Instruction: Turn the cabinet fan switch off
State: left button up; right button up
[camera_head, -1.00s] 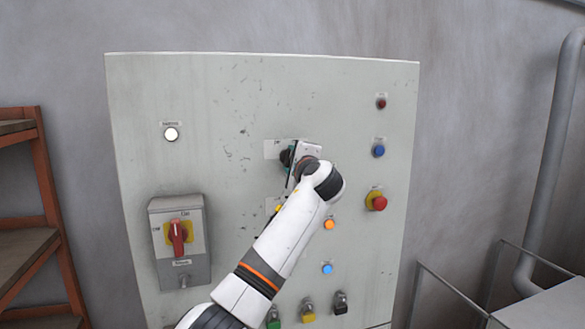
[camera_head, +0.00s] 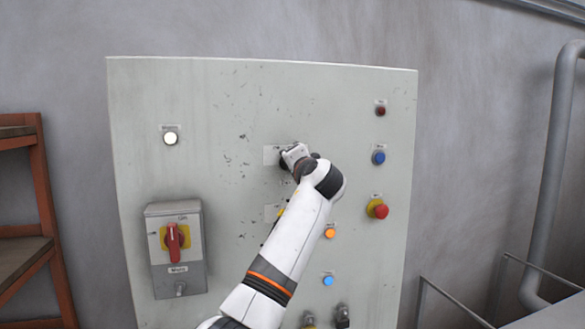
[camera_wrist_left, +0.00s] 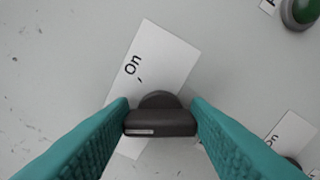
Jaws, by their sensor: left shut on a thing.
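The black rotary switch knob (camera_wrist_left: 160,118) sits on a white label plate (camera_wrist_left: 160,62) that reads "On" in the left wrist view. A short pale mark shows on the knob's left part. My left gripper (camera_wrist_left: 160,122) has its teal fingers on both sides of the knob and is shut on it. In the head view my left gripper (camera_head: 290,158) is at the middle of the grey cabinet panel (camera_head: 220,100) and hides most of the knob. The plate's lettering is too small to read there. My right gripper is not in view.
A red rotary handle (camera_head: 173,240) is on a grey box at lower left. A red emergency button (camera_head: 379,209), a blue button (camera_head: 378,157) and a lit white lamp (camera_head: 170,138) are on the panel. An orange shelf (camera_head: 50,220) stands left, a pipe (camera_head: 550,170) right.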

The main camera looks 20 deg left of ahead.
pick_arm(q)
jog(key=shift+f, duration=0.25)
dwell(0.3)
jog(key=o, duration=0.7)
jog(key=shift+o, duration=1.4)
jog(key=shift+r, duration=0.15)
jog(key=b+v, duration=0.6)
jog(key=v, duration=0.6)
